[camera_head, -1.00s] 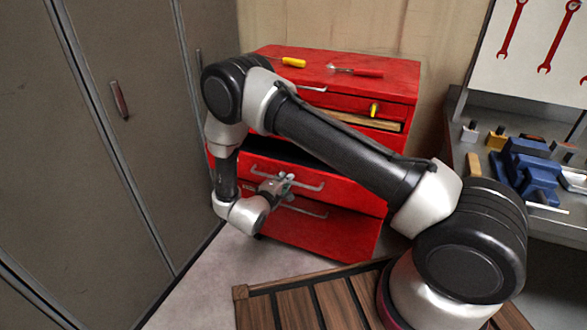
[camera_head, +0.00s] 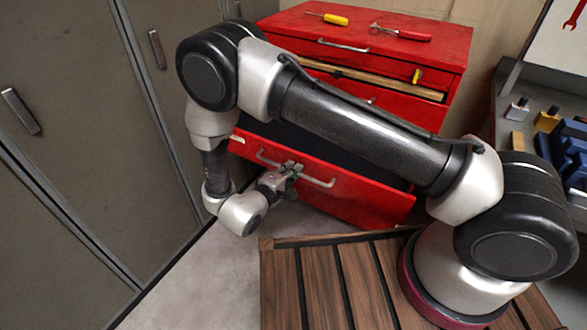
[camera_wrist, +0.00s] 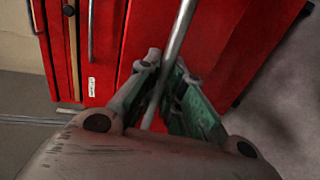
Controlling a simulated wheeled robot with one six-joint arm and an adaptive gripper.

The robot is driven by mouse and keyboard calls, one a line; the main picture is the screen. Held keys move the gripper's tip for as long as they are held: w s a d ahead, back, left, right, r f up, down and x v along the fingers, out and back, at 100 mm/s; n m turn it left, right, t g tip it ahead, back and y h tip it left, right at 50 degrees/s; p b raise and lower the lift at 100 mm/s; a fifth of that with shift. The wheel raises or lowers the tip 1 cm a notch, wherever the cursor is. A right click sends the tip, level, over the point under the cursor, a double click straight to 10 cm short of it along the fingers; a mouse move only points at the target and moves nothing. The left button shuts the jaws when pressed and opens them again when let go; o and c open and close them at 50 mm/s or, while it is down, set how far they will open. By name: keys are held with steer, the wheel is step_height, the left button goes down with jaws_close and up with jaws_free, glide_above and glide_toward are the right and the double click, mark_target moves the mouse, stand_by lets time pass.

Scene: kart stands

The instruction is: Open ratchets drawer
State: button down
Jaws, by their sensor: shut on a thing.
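A red tool cabinet (camera_head: 450,55) stands ahead, and one of its lower drawers (camera_head: 360,197) is pulled out, showing a dark interior behind its front. A metal bar handle (camera_head: 318,181) runs across that drawer front. My gripper (camera_head: 291,169) is shut on this handle. In the wrist view the same bar (camera_wrist: 181,35) passes between the fingers of my gripper (camera_wrist: 165,80). A small label (camera_wrist: 92,87) on a red drawer front is too small to read. The drawer's contents cannot be made out.
A yellow-handled screwdriver (camera_head: 333,19) and a red-handled tool (camera_head: 410,35) lie on the cabinet top. An upper drawer stands partly open. Grey lockers (camera_head: 70,90) stand close on the left. A slatted wooden platform (camera_head: 330,285) lies in front.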

steer(key=c, duration=1.5)
jaws_free()
steer(key=shift+c, duration=0.2)
steer(key=v, duration=1.2)
steer(key=shift+w, duration=0.1)
